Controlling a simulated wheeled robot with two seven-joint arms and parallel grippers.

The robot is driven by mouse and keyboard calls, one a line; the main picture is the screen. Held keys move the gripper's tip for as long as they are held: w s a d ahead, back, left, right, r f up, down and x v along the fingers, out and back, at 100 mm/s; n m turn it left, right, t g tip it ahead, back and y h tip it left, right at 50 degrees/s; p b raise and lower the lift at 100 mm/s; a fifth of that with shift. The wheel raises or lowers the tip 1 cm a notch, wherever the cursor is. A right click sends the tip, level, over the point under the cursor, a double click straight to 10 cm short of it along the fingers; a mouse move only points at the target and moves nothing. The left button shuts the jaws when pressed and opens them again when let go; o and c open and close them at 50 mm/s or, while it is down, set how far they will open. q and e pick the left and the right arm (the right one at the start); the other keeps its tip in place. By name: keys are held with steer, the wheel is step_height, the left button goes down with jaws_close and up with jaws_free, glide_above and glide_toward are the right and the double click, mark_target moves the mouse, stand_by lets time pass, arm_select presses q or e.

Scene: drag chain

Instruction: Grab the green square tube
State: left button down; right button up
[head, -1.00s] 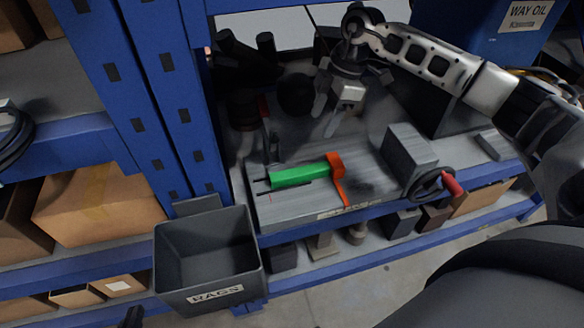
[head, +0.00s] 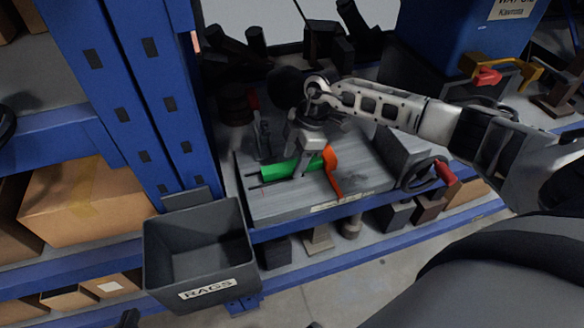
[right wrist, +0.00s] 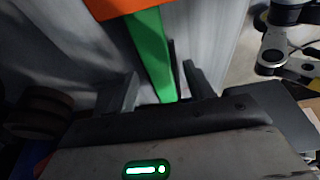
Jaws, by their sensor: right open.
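The green square tube (head: 262,170) lies on the grey machine table (head: 270,205), its right end at an orange bracket (head: 331,172). My right gripper (head: 303,165) is over the tube near the bracket, hiding part of it. In the right wrist view, the tube (right wrist: 152,55) runs between the two open fingers (right wrist: 160,82), with gaps visible beside it; I cannot tell how far down the fingers reach. A small dark tip (head: 129,318) at the bottom edge of the head view may be my left gripper; its fingers are not shown.
A grey RAGS bin (head: 198,250) hangs at the front left, beside a blue rack post (head: 160,110). A grey block with a handwheel (head: 425,174) stands right of the bracket. A small upright clamp (head: 262,135) stands behind the tube.

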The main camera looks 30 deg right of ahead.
steer(key=shift+a+f, duration=0.1)
steer(key=shift+f, duration=0.3)
steer(key=c, duration=1.1)
steer(key=shift+r, duration=0.1)
